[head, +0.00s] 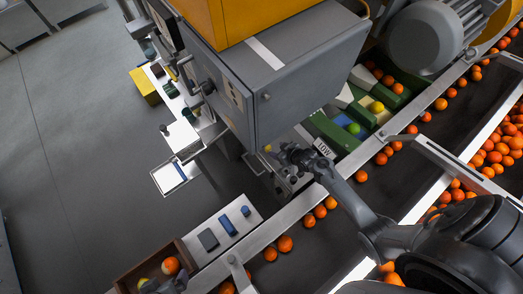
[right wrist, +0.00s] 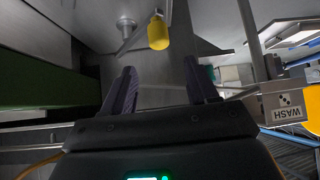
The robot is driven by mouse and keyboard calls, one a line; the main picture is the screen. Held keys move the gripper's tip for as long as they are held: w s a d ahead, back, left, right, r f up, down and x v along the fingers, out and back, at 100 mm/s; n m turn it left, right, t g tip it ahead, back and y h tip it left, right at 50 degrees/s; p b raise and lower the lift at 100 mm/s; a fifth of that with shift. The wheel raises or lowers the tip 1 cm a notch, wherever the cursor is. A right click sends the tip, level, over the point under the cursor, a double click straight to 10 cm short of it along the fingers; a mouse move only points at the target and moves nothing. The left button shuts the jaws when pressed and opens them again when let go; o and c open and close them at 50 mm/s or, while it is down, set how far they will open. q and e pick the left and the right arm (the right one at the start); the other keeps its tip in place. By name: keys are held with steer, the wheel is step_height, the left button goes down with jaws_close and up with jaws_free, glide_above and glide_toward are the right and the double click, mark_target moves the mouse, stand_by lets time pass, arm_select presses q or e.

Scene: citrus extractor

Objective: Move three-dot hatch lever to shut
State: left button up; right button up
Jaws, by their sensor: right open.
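A lever with a yellow knob (right wrist: 158,32) on a thin metal rod shows in the right wrist view, just beyond my fingertips. A plate marked WASH (right wrist: 286,106) with a dark dot symbol is to its right; I cannot tell how many dots or whether it belongs to this lever. My right gripper (right wrist: 160,72) is open and empty, its two dark fingers apart below the knob and not touching it. In the head view my right gripper (head: 282,152) is beside the grey cabinet, and the lever is hard to make out there. A dark part at the bottom left edge may be my left gripper.
The grey cabinet (head: 310,85) stands close above my right gripper. A LOW sign (head: 323,149) is beside the gripper. Conveyor belts with oranges (head: 325,245) run under my right arm. A crate (head: 127,282) holding fruit is at bottom left. Open floor (head: 75,150) lies left.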

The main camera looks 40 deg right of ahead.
mark_target(268, 147)
steer(key=b+x, duration=0.5)
steer(key=x, duration=0.6)
steer(key=shift+s+b, duration=0.1)
steer(key=shift+b, duration=0.2)
steer(key=shift+c, duration=0.4)
jaws_close()
